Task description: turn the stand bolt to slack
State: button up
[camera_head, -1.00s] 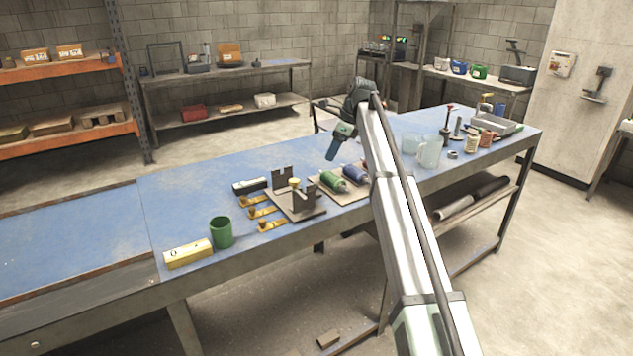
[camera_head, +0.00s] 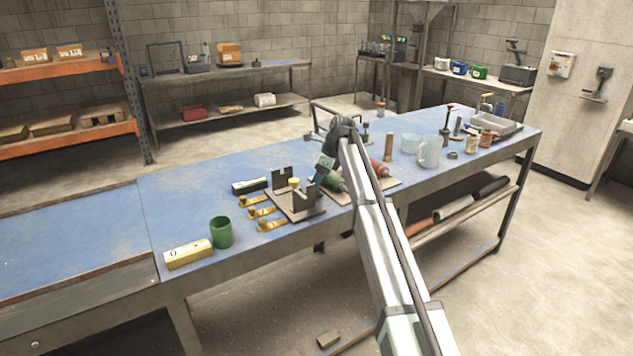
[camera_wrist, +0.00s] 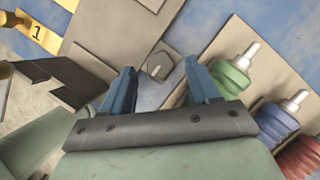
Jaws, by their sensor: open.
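The stand (camera_head: 298,208) is a brown plate with dark notched uprights on the blue bench. In the wrist view its plate (camera_wrist: 110,30) fills the upper left, and a notched upright (camera_wrist: 60,80) shows at the left. A small grey round piece, which looks like the stand bolt (camera_wrist: 155,71), sits on a small square pad. My gripper (camera_wrist: 160,67) is open, with a blue finger on either side of that piece and nothing held. In the head view my gripper (camera_head: 320,178) is above the stand's right side; the bolt cannot be made out there.
A rack with green (camera_wrist: 232,80), blue (camera_wrist: 278,122) and red (camera_head: 376,167) ribbed tubes lies close right of my gripper. Yellow numbered tags (camera_head: 262,212), a green cup (camera_head: 221,232) and a yellow block (camera_head: 188,254) lie left. Clear jugs (camera_head: 428,151) stand further right.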

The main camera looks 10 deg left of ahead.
jog(key=shift+a+f, duration=0.2)
jog(key=shift+f, duration=0.35)
jog(key=c, duration=1)
jog(key=shift+c, duration=0.2)
jog(key=shift+w+n, duration=0.1)
jog(key=shift+n, duration=0.3)
jog(key=shift+w+n+g, duration=0.15)
jog(key=shift+n+g, duration=0.45)
jog(key=shift+n, duration=0.3)
jog(key=n, duration=0.2)
jog(key=n+g, duration=0.1)
jog(key=shift+w+a+n+h, duration=0.15)
jog(key=shift+n+h, duration=0.15)
jog(key=shift+n, duration=0.1)
jog(key=n+g+h, duration=0.1)
jog(key=n, duration=0.4)
jog(key=shift+a+n+g+h, duration=0.15)
jog(key=shift+n+g+h, duration=0.25)
